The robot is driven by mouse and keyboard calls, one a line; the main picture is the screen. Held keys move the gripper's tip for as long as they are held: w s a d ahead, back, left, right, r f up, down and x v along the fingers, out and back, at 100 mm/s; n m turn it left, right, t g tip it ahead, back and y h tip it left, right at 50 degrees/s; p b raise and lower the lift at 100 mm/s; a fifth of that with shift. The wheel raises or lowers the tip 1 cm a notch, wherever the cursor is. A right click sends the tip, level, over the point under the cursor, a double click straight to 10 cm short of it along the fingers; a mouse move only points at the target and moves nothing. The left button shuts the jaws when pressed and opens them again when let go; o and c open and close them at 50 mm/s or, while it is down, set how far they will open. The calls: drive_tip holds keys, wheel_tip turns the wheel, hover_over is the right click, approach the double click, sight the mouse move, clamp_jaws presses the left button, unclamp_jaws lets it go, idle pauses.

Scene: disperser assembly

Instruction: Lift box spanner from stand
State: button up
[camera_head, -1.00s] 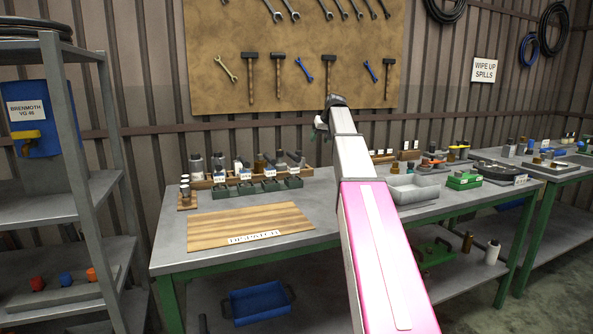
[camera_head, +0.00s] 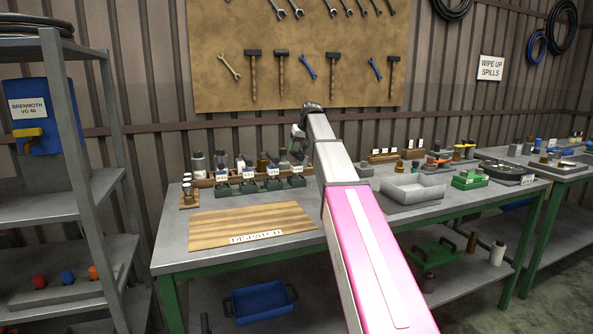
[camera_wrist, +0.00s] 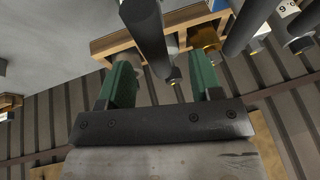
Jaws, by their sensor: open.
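In the wrist view my gripper (camera_wrist: 160,64) is open, with its two green fingers apart. A dark grey rod (camera_wrist: 150,35), which looks like a box spanner, reaches into the gap between the fingers. I cannot tell whether it touches either finger. A wooden stand (camera_wrist: 108,46) lies beyond the fingertips, with brass-coloured and dark parts beside the rod. In the head view my gripper (camera_head: 298,142) is small and partly hidden by my arm, over the back of the bench. The spanner cannot be clearly made out there.
Green trays (camera_head: 248,187) stand in front of the wooden rack with bottles and small parts. A wooden dispatch board (camera_head: 245,222) lies bare at the front left of the bench. A grey bin (camera_head: 412,190) stands to the right of my arm. More dark rods (camera_wrist: 245,28) stand close by.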

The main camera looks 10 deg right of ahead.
sight(297, 154)
drive_tip(key=x, duration=0.4)
drive_tip(key=shift+w+d+f, duration=0.2)
drive_tip(key=shift+w+f, duration=0.1)
drive_tip(key=shift+f, duration=0.05)
drive_tip(key=c, duration=1)
drive_tip(key=shift+r, duration=0.1)
clamp_jaws()
drive_tip(key=shift+r, duration=0.1)
